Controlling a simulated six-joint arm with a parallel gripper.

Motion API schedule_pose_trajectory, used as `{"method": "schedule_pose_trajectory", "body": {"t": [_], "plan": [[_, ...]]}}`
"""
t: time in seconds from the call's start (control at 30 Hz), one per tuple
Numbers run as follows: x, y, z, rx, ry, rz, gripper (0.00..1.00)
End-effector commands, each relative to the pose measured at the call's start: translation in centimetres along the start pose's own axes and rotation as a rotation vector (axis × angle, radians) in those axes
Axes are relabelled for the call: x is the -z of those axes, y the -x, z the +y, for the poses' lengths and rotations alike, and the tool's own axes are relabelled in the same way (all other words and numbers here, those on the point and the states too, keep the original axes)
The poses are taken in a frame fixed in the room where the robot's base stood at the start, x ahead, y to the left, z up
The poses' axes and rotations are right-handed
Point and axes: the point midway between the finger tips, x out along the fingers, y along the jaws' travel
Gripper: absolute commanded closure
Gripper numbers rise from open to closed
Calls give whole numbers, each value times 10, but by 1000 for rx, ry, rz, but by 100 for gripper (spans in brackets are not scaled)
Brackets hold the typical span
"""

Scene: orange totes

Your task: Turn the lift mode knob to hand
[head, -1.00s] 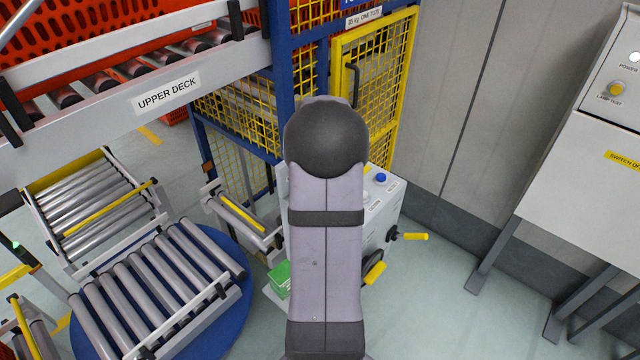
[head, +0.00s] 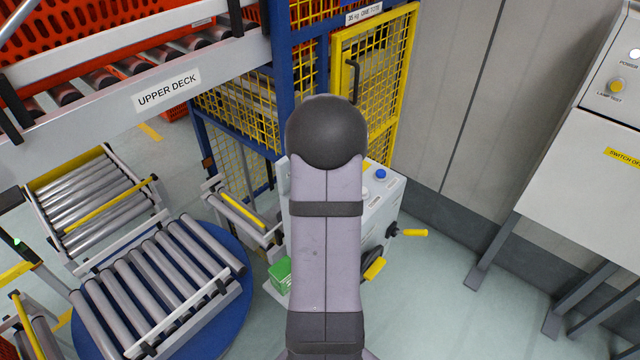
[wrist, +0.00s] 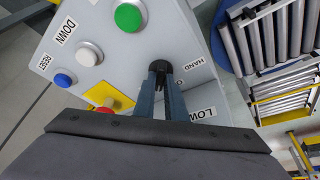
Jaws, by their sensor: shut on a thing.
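The lift mode knob (wrist: 159,66) is a small black knob on the grey control panel, beside the HAND label (wrist: 194,64) in the wrist view. My gripper (wrist: 160,72) is shut on the knob, its two blue-grey fingers on either side of it. Another label next to the knob is partly covered by a finger, and the knob's pointer direction cannot be made out. In the head view my arm hides the gripper and the knob; part of the control box (head: 384,200) shows to the right of the arm.
The panel also has a green button (wrist: 128,17), a white DOWN button (wrist: 89,54), a blue RESET button (wrist: 63,79) and a red button (wrist: 104,110) on a yellow plate. A yellow-handled crank (head: 412,233) sticks out from the box. The yellow mesh gate (head: 375,80) stands behind.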

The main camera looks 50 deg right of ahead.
Motion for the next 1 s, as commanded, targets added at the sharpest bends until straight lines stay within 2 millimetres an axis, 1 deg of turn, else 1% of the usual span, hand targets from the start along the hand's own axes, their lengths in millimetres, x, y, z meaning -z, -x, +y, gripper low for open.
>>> {"method": "schedule_pose_trajectory", "body": {"t": [0.17,0.37,0.57,1.0], "plan": [[-1,-2,2,20,47,1,100],[-1,-4,2,64,153,2,100],[-1,-6,4,129,310,3,100],[2,-3,6,290,700,2,100]]}}
